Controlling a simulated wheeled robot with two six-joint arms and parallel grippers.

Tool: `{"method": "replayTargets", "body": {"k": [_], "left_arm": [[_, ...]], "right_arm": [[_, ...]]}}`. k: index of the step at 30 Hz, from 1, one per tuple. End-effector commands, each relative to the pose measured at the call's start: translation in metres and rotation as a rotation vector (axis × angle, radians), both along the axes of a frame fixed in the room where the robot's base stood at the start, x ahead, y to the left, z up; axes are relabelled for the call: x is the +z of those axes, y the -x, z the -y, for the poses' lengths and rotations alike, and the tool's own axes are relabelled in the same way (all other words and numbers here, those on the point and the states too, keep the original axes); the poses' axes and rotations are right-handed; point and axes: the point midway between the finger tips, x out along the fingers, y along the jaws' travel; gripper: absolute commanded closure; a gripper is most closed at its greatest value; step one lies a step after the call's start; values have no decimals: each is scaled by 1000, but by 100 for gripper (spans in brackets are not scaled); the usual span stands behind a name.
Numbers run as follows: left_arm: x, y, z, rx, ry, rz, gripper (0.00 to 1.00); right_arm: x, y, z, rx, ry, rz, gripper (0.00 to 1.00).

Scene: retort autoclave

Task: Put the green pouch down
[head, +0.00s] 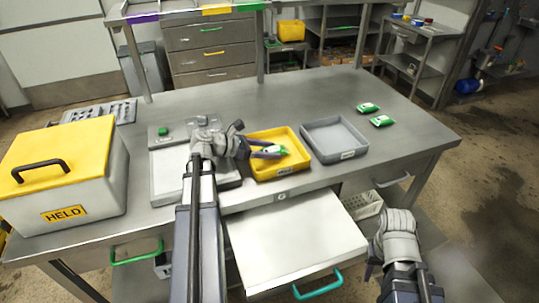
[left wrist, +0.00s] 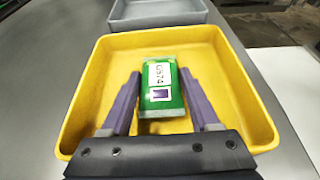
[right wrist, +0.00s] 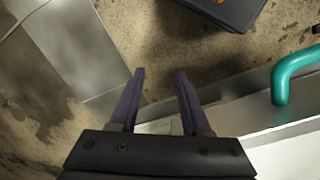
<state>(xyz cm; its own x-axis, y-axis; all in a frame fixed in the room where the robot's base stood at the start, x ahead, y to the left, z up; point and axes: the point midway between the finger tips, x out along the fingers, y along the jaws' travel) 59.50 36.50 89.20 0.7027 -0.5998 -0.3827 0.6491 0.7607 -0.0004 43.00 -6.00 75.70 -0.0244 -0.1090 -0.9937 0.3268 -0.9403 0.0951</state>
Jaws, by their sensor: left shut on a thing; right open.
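A green pouch with a white label (left wrist: 161,85) is between the fingers of my left gripper (left wrist: 162,105) in the left wrist view. The pouch is over the yellow tray (left wrist: 85,85), within its rim; I cannot tell whether it touches the tray floor. In the head view the pouch (head: 274,149) shows at the fingertips of my left gripper (head: 268,152), above the yellow tray (head: 264,175). My left gripper is shut on the pouch. My right gripper (right wrist: 160,85) is open and empty, low in front of the table at the right.
A grey tray (head: 335,153) stands right of the yellow tray. Two green-and-white pouches (head: 368,107) lie on the table further right. A yellow-lidded box marked HELD (head: 65,172) stands at left. An open drawer (head: 295,240) with a teal handle (head: 317,285) juts out in front.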

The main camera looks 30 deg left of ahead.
Motion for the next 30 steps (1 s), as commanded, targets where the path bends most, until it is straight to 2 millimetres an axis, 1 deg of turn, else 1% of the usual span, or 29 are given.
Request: {"method": "replayTargets", "body": {"k": [5,9,10,17,24,27,30], "left_arm": [[2,0,0,0,0,0,100],[-3,0,0,0,0,0,100],[-2,0,0,0,0,0,35],[-1,0,0,0,0,0,9],[-1,0,0,0,0,0,8],[5,0,0,0,0,0,8],[10,10,-9,3,0,0,8]], "right_arm": [[2,0,0,0,0,0,53],[-3,0,0,0,0,0,53],[-2,0,0,0,0,0,53],[-1,0,0,0,0,0,53],[-1,0,0,0,0,0,53],[5,0,0,0,0,0,53],[10,0,0,0,0,0,53]]}}
